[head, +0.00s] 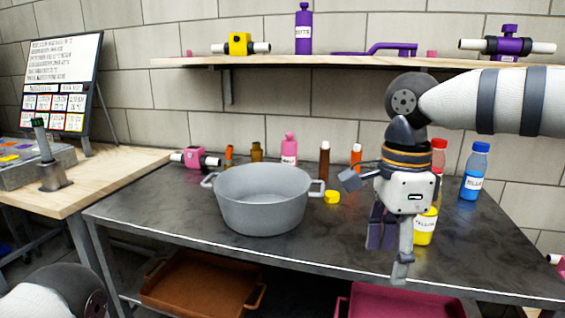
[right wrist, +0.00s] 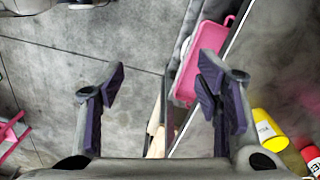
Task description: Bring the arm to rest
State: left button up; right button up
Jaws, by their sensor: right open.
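My right arm reaches in from the right in the head view. Its gripper (head: 390,250) hangs pointing down at the front edge of the dark table (head: 160,215). In the right wrist view the gripper (right wrist: 162,82) has its two fingers wide apart with nothing between them. A yellow bottle (head: 425,226) stands just behind and right of the gripper in the head view. Part of my left arm shows at the lower left of the head view. My left gripper is not in view.
A grey pot (head: 262,200) stands on the table left of the gripper. A blue bottle (head: 474,171) and several other bottles stand behind. A wall shelf (head: 290,62) runs above. A brown tray (head: 200,290) and a pink tray (head: 400,302) lie below the tabletop.

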jog(key=s+d+f+n+t+h, duration=0.2)
jog(key=f+n, duration=0.1)
jog(key=f, duration=0.6)
jog(key=s+d+f+n+t+h, duration=0.1)
jog(key=d+f+n, duration=0.2)
jog(key=f, duration=0.6)
jog(key=s+d+f+n+t+h, duration=0.2)
jog(key=f+n, duration=0.1)
jog(key=f, duration=0.6)
jog(key=s+a+f+n+g+y+p, duration=0.1)
jog(key=s+f+n, duration=0.15)
jog(key=s, duration=0.45)
jog(key=s+f+n+g+y, duration=0.1)
jog(key=s+f+n+y, duration=0.1)
jog(key=s+f, duration=0.3)
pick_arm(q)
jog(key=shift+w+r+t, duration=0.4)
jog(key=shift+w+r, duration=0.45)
pick_arm(e)
jog(key=s+n+g+y, duration=0.2)
jog(key=s+n+g, duration=0.2)
jog(key=s, duration=1.7)
jog(key=shift+s+r+g, duration=0.3)
jog(key=shift+r+g, duration=0.05)
jog(key=shift+g, duration=0.25)
